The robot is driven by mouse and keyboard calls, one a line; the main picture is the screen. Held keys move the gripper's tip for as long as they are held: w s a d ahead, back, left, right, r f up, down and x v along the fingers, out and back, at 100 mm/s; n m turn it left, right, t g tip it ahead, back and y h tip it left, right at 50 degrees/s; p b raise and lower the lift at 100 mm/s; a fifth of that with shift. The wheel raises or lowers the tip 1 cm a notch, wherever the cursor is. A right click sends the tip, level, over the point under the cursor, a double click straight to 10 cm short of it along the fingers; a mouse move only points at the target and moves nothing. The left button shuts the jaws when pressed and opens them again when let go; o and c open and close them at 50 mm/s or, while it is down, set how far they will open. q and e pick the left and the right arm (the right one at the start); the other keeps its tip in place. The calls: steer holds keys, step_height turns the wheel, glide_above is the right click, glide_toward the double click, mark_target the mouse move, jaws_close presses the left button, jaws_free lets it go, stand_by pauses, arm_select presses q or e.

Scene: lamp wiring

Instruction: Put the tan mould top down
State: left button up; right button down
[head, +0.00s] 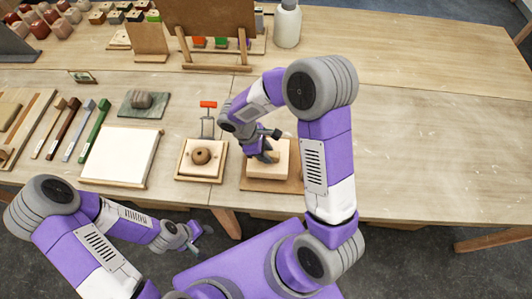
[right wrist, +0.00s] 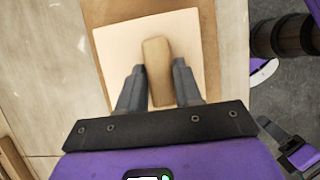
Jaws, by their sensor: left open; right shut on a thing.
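The tan mould top is a pale square block (right wrist: 185,40) with a rounded tan handle (right wrist: 157,65) across its middle. My right gripper (right wrist: 160,90) is shut on the handle, with a finger on each side. In the head view the block (head: 282,160) shows partly behind my right gripper (head: 264,157), over a brown board (head: 262,186). I cannot tell whether it touches the board. My left gripper (head: 200,240) is open and empty, low before the table's front edge.
Left of the board, a square mould part (head: 187,166) holds a round brown piece (head: 202,156). Behind it stands a red-handled tool (head: 208,104). A white slab (head: 122,155) and several long-handled tools (head: 74,128) lie further left. The table (head: 430,150) right of my right arm is clear.

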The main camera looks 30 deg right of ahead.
steer(key=shift+w+f, duration=0.1)
steer(key=shift+f, duration=0.4)
steer(key=shift+f, duration=0.1)
steer(key=c, duration=0.8)
jaws_free()
steer(key=shift+o, duration=0.2)
steer(key=v, duration=1.2)
steer(key=shift+p, duration=0.4)
